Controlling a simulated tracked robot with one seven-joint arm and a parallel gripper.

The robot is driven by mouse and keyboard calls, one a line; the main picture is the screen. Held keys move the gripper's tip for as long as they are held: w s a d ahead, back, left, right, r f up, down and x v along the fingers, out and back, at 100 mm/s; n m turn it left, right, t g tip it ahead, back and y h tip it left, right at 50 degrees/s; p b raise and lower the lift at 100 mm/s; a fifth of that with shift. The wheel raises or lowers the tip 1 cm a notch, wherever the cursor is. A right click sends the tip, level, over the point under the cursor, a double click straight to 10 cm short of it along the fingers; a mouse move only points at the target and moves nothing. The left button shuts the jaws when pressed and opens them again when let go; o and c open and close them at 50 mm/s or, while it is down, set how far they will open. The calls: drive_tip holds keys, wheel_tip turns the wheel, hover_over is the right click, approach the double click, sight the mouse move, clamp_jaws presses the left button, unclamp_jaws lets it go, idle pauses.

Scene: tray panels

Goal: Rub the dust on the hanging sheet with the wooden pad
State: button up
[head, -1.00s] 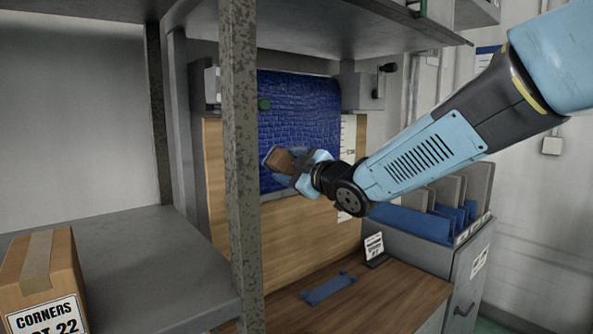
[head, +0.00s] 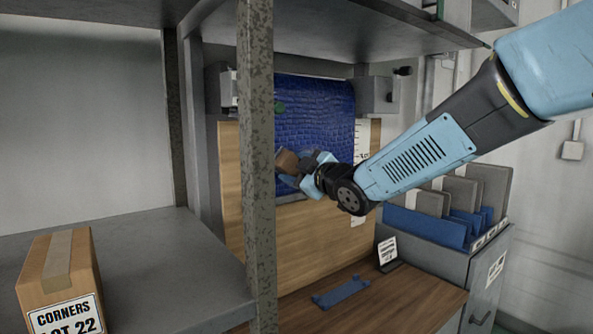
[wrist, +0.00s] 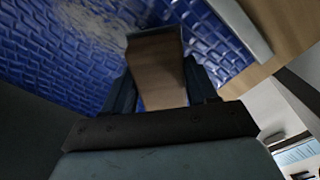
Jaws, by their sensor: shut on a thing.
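The hanging sheet (head: 318,115) is blue with a brick-like embossed pattern and hangs in front of a wooden backboard. My gripper (head: 298,165) is at its lower part, shut on the brown wooden pad (head: 287,161). In the wrist view the pad (wrist: 157,68) sits between the fingers in front of the sheet (wrist: 60,60). Whether the pad touches the sheet I cannot tell. A pale, dusty patch (wrist: 95,18) shows on the sheet at the top of the wrist view.
A speckled metal post (head: 257,200) stands just left of my gripper and hides part of the sheet. A cardboard box (head: 62,275) sits on the left shelf. A blue strip (head: 341,291) and a small sign (head: 387,250) are on the wooden bench below.

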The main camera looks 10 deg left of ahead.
drive_tip(key=shift+x, duration=1.15)
idle(0.4)
drive_tip(key=shift+d, duration=0.1)
drive_tip(key=shift+w+d, duration=1.2)
drive_tip(key=shift+w, duration=0.15)
